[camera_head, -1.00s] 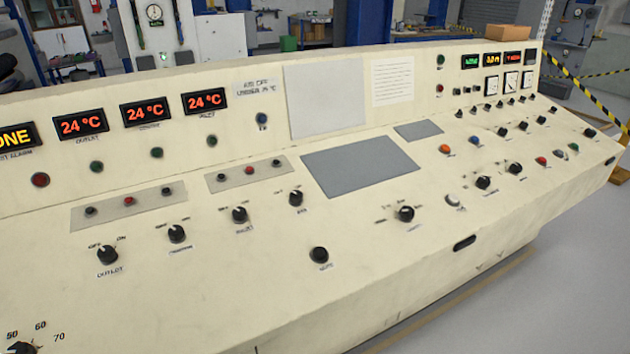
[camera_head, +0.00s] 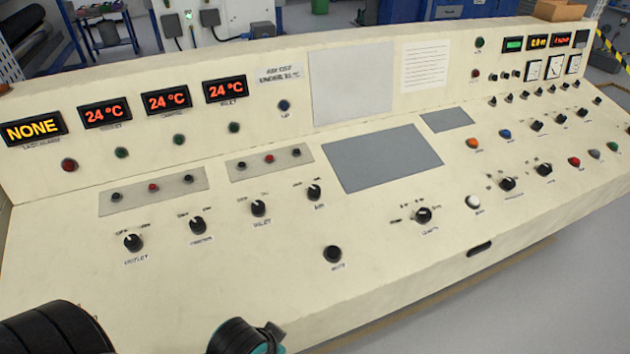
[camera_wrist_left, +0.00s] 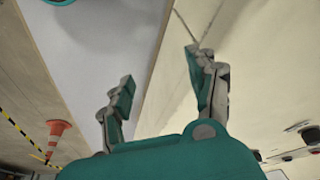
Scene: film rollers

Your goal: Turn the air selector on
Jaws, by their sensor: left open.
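The air selector (camera_head: 314,192) is a small black rotary knob on the cream console, with a label below that seems to read AIR. It is the rightmost of a slanting row of similar knobs, and its pointer direction is too small to tell. My left arm shows at the bottom left of the head view, well short of the knob, its fingers out of that frame. In the left wrist view my left gripper (camera_wrist_left: 158,82) has its two teal and grey fingers spread apart with nothing between them. My right gripper is not in view.
Similar knobs, the outlet knob (camera_head: 133,242), another knob (camera_head: 198,225) and a third (camera_head: 258,208), sit left of the air selector. A black button (camera_head: 333,254) lies below it. A grey panel (camera_head: 382,158) is to its right. The console's lower front surface is mostly bare.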

